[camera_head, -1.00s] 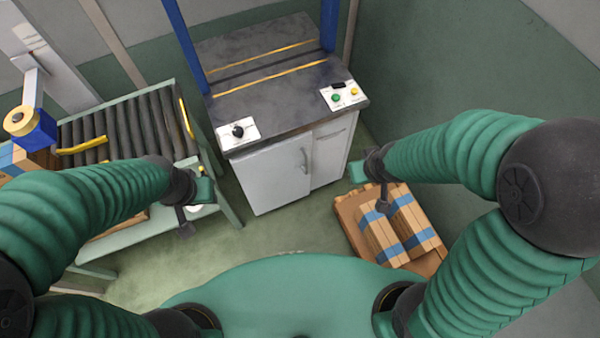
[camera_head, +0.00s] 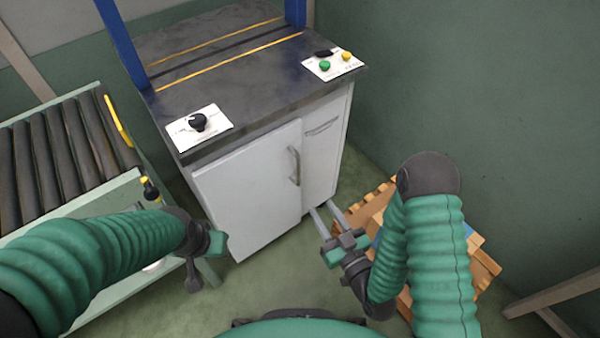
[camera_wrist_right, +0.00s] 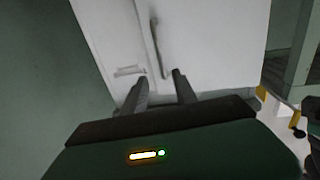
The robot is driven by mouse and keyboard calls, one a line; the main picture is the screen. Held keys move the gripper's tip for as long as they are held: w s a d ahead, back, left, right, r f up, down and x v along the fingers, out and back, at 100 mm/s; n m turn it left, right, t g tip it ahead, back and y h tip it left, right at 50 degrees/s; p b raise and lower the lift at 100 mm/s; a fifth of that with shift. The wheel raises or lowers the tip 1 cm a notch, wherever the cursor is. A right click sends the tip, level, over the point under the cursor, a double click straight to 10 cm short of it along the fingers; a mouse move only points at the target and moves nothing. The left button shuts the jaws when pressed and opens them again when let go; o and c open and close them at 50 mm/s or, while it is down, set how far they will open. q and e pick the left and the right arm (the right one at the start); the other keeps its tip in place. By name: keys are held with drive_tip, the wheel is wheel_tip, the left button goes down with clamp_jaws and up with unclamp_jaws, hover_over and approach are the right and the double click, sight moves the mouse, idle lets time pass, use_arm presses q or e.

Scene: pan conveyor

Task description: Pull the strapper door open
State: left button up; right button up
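The strapper is a cabinet with a dark worktop (camera_head: 235,60). Its white door (camera_head: 245,190) looks shut, with a grey vertical handle (camera_head: 294,165) near its right edge. My right gripper (camera_head: 323,208) is open and empty, below and a little right of the handle, with its two fingers pointing at the cabinet. In the right wrist view, the handle (camera_wrist_right: 155,45) lies ahead of the gap between the fingertips (camera_wrist_right: 160,78), apart from them. My left gripper (camera_head: 206,248) is left of the door, by the roller table; its fingers are not clear.
A roller table (camera_head: 60,150) stands at the left. A pallet with boxes (camera_head: 485,262) is on the floor at the right, partly hidden by my right arm. Control panels (camera_head: 333,64) sit on the worktop. Floor in front of the door is clear.

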sight(299, 169)
drive_tip(key=b+x, duration=0.2)
drive_tip(key=x, duration=0.5)
drive_tip(key=b+x, duration=0.3)
drive_tip(key=x, duration=0.5)
drive_tip(key=shift+w+r, duration=0.15)
drive_tip(key=shift+r, duration=0.05)
drive_tip(key=shift+w+a+r, duration=0.1)
drive_tip(key=shift+w+a, duration=0.05)
drive_tip(key=shift+w, duration=0.1)
drive_tip(key=shift+c, duration=0.3)
clamp_jaws()
